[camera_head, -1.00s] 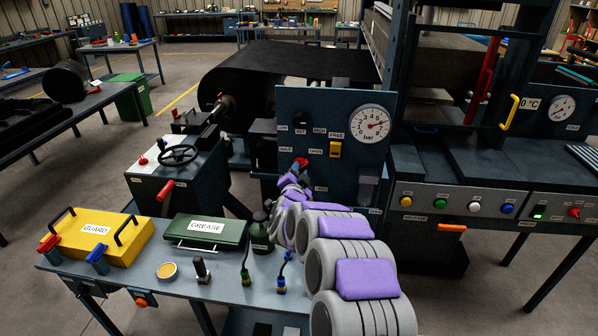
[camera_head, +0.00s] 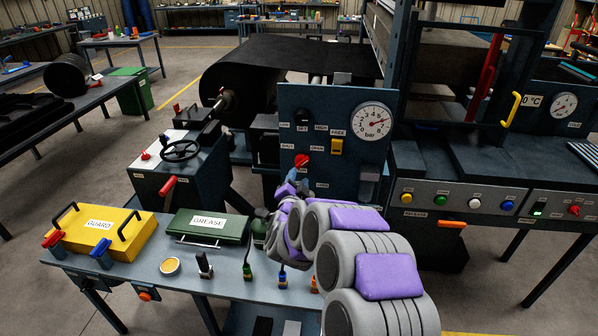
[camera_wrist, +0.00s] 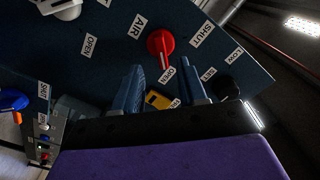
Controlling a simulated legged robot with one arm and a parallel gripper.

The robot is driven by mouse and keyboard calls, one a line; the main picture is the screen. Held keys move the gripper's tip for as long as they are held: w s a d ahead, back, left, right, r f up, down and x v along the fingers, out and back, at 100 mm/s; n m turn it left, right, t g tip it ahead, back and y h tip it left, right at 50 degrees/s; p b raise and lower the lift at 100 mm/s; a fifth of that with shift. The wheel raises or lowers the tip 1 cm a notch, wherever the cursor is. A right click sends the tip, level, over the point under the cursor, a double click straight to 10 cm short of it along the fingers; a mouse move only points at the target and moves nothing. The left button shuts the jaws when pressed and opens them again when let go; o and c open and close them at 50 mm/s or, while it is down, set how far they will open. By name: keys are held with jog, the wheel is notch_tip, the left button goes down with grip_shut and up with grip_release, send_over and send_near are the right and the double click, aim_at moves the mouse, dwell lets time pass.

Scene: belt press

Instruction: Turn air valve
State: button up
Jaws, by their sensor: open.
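The red air valve knob (camera_head: 301,160) is on the blue panel (camera_head: 312,100), low and left of the pressure gauge. In the wrist view the knob (camera_wrist: 160,44) sits near the labels AIR, SHUT and OPEN, with a pale line on its lower face. My gripper (camera_head: 298,176) is just below the knob in the head view. In the wrist view my gripper (camera_wrist: 164,76) has its two blue fingers spread apart and empty. The knob lies beyond the fingertips, not between them. The exact distance is hard to tell.
The gauge (camera_head: 373,121) reads near 7 bar. A yellow switch (camera_head: 336,146) and a black knob (camera_head: 303,116) sit above the valve.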

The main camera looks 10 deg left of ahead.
jog(key=s+p, duration=0.1)
jog(key=s, duration=0.9)
jog(key=shift+s+a+p, duration=0.25)
jog(key=shift+s+p, duration=0.05)
jog(key=shift+p, duration=0.05)
jog(key=shift+w, duration=0.1)
jog(key=s+d+r+n+g+y, duration=0.1)
jog(key=s+r+n+g+y, duration=0.3)
jog(key=s+n+g+y, duration=0.45)
jog(key=s+d+g+h, duration=0.2)
jog(key=s+d, duration=0.5)
jog(key=s, duration=0.5)
jog(key=s+d+g+h, duration=0.3)
jog(key=s+d+g, duration=0.2)
jog(key=s, duration=0.7)
jog(key=s+d+n+g+h, duration=0.1)
jog(key=s+d+g+h, duration=0.2)
jog(key=s+d, duration=0.7)
jog(key=s+r+g, duration=0.1)
jog(key=s, duration=0.2)
